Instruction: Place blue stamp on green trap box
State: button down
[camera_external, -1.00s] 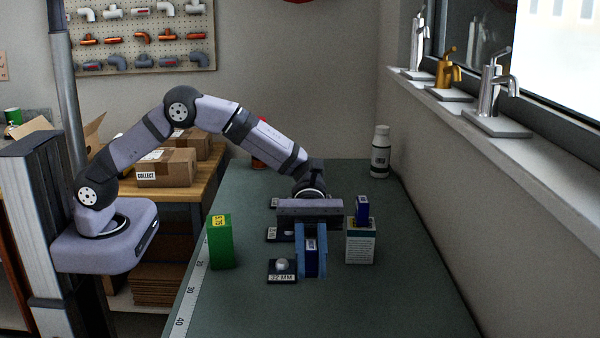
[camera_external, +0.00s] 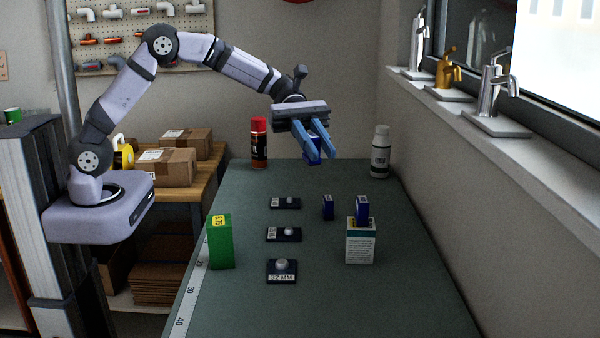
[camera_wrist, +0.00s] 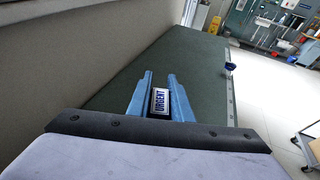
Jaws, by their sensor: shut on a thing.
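My gripper (camera_external: 320,157) is raised high above the far part of the bench, shut on a blue stamp (camera_external: 312,152). In the wrist view, the held stamp (camera_wrist: 160,102) sits between the two blue fingers (camera_wrist: 161,92) and its label reads URGENT. The green trap box (camera_external: 220,243) stands upright on the bench at the left edge, nearer the camera and left of my gripper. Its top is bare. A second blue stamp (camera_external: 328,207) stands on the bench. A third blue stamp (camera_external: 362,210) stands on a white and teal box (camera_external: 360,243) at the right.
Three dark plates with round knobs (camera_external: 285,203) (camera_external: 283,234) (camera_external: 281,270) lie in a column between the boxes. A red-capped can (camera_external: 259,143) and a white bottle (camera_external: 381,152) stand at the back of the bench (camera_external: 390,300). The front of the bench is clear.

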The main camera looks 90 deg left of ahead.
jog(key=s+a+r+p, duration=0.15)
jog(key=s+a, duration=0.25)
jog(key=s, duration=0.4)
jog(key=s+d+f+m+g, duration=0.2)
jog(key=s+d, duration=0.1)
jog(key=s, duration=0.4)
jog(key=s+d+f+m+g, duration=0.2)
jog(key=s+f+g, duration=0.1)
jog(key=s, duration=0.4)
notch_tip(320, 180, down, 10)
jog(key=p, duration=0.2)
jog(key=shift+r+h, duration=0.25)
jog(key=shift+h, duration=0.15)
jog(key=shift+w+d+f, duration=0.1)
jog(key=shift+f, duration=0.05)
jog(key=c, duration=1.6)
grip_release()
